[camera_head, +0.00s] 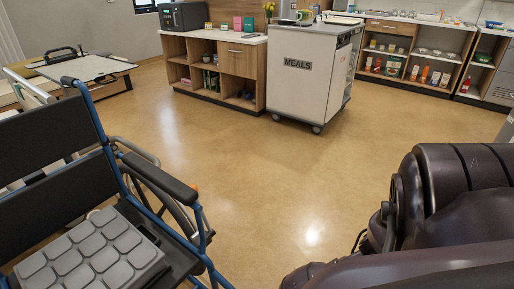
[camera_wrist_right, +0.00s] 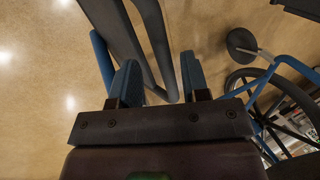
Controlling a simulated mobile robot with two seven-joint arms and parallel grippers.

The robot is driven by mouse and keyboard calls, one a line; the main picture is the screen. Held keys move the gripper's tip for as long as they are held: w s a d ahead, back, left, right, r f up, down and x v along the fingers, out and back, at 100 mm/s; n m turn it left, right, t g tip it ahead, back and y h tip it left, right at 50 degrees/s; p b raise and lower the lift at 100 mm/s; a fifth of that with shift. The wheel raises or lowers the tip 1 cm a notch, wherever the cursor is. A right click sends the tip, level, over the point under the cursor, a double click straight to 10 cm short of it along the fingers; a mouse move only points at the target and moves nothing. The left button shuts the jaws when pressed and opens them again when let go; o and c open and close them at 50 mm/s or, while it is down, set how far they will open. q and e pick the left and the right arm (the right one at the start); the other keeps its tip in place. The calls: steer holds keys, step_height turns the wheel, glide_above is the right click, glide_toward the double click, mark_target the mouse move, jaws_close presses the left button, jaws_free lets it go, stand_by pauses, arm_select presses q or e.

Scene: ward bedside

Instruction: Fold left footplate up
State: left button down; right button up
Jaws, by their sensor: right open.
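The wheelchair (camera_head: 100,170) stands at the left of the head view, with a blue frame, a dark seat and a grey segmented cushion (camera_head: 90,255). Its footplates are out of the head view. In the right wrist view, my right gripper (camera_wrist_right: 160,62) is open, with two blue-padded fingers. A dark flat plate (camera_wrist_right: 112,22), which looks like a footplate, and a dark bar (camera_wrist_right: 154,35) beside it reach down between the fingers. I cannot tell whether the fingers touch them. My left gripper is not in view.
A large wheel (camera_wrist_right: 270,105) and a round dark part (camera_wrist_right: 241,40) are at the right of the wrist view. A meals cart (camera_head: 305,85), a wooden cabinet (camera_head: 238,75) and shelves (camera_head: 415,55) stand at the back. The floor (camera_head: 290,170) between is clear.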

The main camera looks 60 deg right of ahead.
arm_select(q)
steer(key=p, duration=0.1)
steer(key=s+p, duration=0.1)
steer(key=p, duration=0.1)
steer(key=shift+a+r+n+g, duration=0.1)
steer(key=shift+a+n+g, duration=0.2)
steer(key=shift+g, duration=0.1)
arm_select(e)
steer(key=v, duration=0.9)
steer(key=shift+r, duration=0.3)
steer(key=shift+s+d, duration=0.1)
steer(key=shift+d, duration=0.05)
